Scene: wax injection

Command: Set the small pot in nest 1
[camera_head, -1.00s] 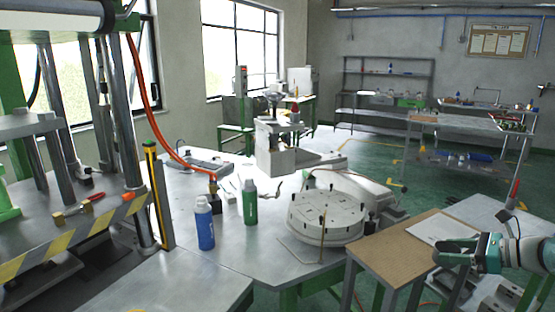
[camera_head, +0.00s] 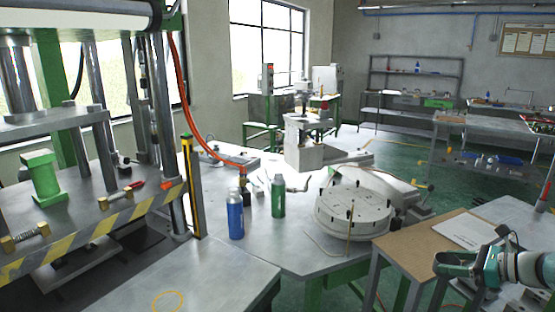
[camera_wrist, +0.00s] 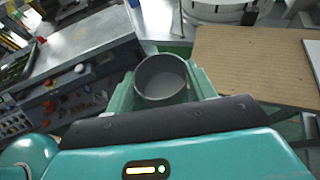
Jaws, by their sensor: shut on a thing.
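The small pot (camera_wrist: 162,80) is a grey, round, open-topped cup. In the wrist view it sits between the two green fingers of my gripper (camera_wrist: 163,90), which is shut on it. I look down into its empty-looking inside. No nest labelled 1 can be read. A yellow ring mark (camera_head: 168,301) shows on the grey table at the bottom left; I cannot tell whether it is a nest.
A round pale turntable (camera_head: 352,214) stands on the grey table. A blue bottle (camera_head: 235,217) and a green bottle (camera_head: 278,197) stand left of it. A press with a striped edge (camera_head: 100,228) fills the left. A brown board (camera_head: 418,246) with paper is at right.

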